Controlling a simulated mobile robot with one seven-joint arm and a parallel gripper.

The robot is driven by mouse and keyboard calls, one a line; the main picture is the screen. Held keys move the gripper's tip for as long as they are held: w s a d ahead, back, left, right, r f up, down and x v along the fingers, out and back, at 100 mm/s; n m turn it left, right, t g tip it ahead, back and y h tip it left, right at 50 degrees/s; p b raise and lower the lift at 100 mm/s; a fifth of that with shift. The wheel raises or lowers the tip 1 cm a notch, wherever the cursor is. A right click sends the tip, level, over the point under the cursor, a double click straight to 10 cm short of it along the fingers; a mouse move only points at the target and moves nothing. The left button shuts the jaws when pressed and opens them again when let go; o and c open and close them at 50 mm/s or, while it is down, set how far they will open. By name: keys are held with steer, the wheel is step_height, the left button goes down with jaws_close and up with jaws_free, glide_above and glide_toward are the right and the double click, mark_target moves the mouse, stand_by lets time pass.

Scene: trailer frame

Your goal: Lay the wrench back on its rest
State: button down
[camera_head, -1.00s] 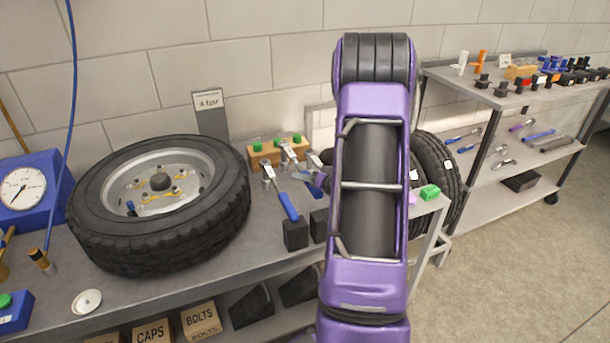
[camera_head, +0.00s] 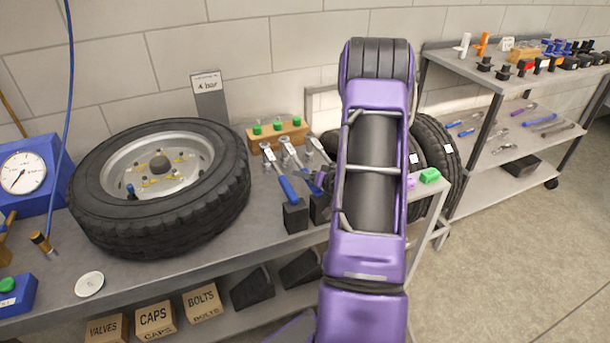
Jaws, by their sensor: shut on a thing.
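A wrench with a blue handle (camera_head: 288,190) lies slanted on the bench, its handle end at a black block (camera_head: 295,217). To its right a second wrench (camera_head: 290,152) has its blue handle running toward another black block (camera_head: 319,209). A third metal head (camera_head: 315,147) shows beside my arm. Only a small dark purple part of my gripper (camera_head: 323,180) shows at the arm's left edge, by the second wrench's handle; it is shut on a wrench. My arm hides most of the gripper, and contact between wrench and rest cannot be made out.
A tyre on its rim (camera_head: 232,195) fills the bench's left half. A wooden block with green knobs (camera_head: 262,134) stands behind the wrenches. A green block (camera_head: 430,176) is right of my arm. A shelf unit with tools (camera_head: 480,193) stands at the right.

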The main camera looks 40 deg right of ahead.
steer(key=shift+s+d+b, duration=0.2)
steer(key=shift+d+b, duration=0.45)
steer(key=shift+b, duration=0.1)
steer(key=shift+c, duration=1.9)
jaws_free()
steer(key=shift+s+f, duration=0.1)
steer(key=shift+f, duration=0.05)
steer(key=v, duration=1.7)
steer(key=shift+s, duration=0.1)
